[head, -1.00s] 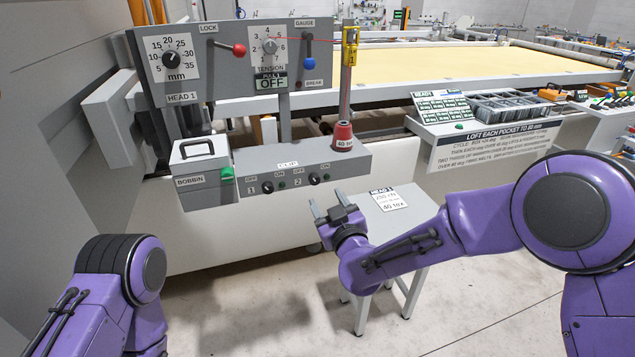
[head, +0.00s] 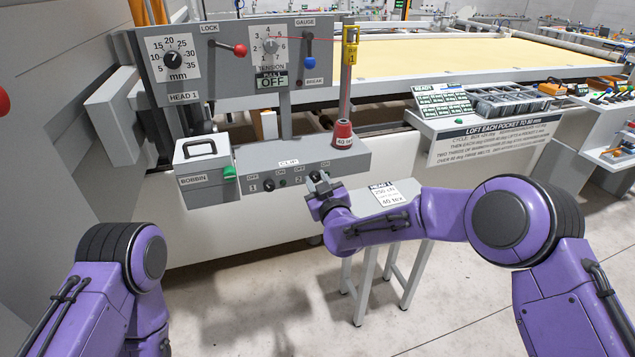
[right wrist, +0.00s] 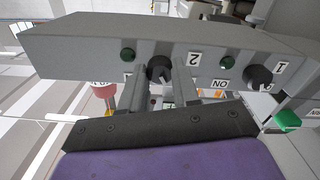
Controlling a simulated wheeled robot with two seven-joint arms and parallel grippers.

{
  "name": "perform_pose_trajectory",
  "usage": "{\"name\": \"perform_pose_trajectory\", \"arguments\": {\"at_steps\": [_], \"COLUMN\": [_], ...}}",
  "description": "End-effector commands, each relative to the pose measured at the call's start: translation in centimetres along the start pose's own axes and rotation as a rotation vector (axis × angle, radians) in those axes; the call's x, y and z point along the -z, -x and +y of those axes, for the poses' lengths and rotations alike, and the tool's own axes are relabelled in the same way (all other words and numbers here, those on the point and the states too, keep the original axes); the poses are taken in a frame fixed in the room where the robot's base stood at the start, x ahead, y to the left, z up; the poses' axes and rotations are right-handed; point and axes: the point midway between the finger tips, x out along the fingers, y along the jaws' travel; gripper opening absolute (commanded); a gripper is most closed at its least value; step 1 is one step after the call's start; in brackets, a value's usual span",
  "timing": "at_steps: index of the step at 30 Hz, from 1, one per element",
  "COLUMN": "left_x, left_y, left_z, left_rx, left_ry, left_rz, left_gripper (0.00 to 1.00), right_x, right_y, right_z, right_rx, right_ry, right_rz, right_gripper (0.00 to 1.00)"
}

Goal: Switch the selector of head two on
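The grey CLIP panel (head: 352,162) carries two black selector knobs with OFF and ON labels. Selector 1 (head: 268,185) shows clear at the left; it also shows in the right wrist view (right wrist: 259,76). Selector 2 (right wrist: 159,68), beside its "2" label, is mostly hidden behind my gripper in the head view. My right gripper (head: 317,182) is at the panel front. In the right wrist view its fingers (right wrist: 159,82) stand apart, one each side of selector 2; I cannot tell if they touch it. My left gripper is out of view; only the left arm shows.
The HEAD 1 plate (head: 205,70) with dials and levers rises above. A small grey table (head: 405,215) stands right, below my right forearm.

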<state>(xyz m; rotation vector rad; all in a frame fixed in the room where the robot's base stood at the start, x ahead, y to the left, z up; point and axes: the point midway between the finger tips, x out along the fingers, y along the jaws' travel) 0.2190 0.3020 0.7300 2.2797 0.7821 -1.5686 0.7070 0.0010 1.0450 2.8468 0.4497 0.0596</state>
Motion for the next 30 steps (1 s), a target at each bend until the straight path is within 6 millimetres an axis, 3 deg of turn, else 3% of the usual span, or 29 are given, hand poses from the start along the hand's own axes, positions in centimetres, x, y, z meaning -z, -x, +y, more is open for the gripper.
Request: {"name": "perform_pose_trajectory", "arguments": {"at_steps": [11, 30], "left_x": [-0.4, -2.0], "left_y": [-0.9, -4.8], "left_z": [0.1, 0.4], "left_rx": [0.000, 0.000], "left_ry": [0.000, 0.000], "left_rz": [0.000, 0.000], "left_gripper": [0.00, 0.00], "right_x": [-0.2, -0.4], "right_y": [0.0, 0.0], "right_z": [-0.1, -0.1], "right_rx": [0.000, 0.001], "right_ry": [-0.087, -0.649], "right_rz": [0.000, -0.001], "right_gripper": [0.00, 0.00]}}
